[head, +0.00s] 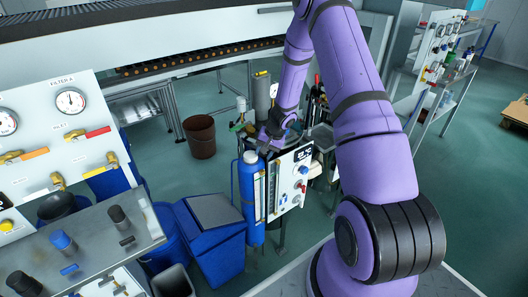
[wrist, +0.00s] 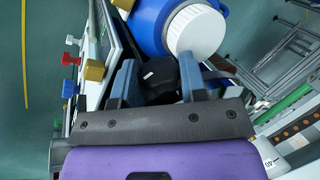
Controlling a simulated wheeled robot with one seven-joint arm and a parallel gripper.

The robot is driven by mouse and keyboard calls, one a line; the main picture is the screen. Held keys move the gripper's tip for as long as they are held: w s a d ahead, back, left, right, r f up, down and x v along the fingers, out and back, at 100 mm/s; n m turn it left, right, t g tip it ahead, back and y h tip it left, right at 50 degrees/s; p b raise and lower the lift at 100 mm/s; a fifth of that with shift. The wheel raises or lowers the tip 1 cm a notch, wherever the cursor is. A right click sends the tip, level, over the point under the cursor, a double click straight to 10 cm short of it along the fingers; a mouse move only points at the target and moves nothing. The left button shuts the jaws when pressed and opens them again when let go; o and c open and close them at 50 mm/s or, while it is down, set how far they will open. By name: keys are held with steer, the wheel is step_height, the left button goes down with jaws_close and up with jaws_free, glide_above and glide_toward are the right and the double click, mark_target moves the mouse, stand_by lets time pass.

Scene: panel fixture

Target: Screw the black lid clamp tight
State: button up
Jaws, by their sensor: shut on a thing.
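In the wrist view, a black rounded knob, which I take to be the black lid clamp (wrist: 160,80), sits between the two blue-grey fingers of my gripper (wrist: 158,84). The fingers are shut on its sides. A small white mark shows on its top. Its lower part and whatever it clamps are hidden. In the head view my gripper (head: 272,128) is low behind the top edge of the small white panel (head: 287,183). The clamp cannot be made out there, and how tight it is cannot be told.
A blue cylinder (head: 250,195) with a white cap (wrist: 196,30) stands close beside my gripper. Coloured valve knobs (wrist: 95,70) stick out from the panel's face. A blue bin (head: 212,235) and a brown bucket (head: 200,135) stand left on the floor. A gauge panel (head: 55,130) is far left.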

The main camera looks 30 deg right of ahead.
steer(key=shift+s+f+t+y, duration=0.25)
steer(key=shift+s+t+y, duration=0.05)
steer(key=shift+t+y, duration=0.35)
steer(key=shift+w+r+t+y, duration=0.1)
steer(key=shift+r+t+y, duration=0.05)
steer(key=shift+t+y, duration=0.2)
steer(key=shift+d, duration=0.1)
steer(key=o, duration=0.9)
steer(key=shift+d+r, duration=0.15)
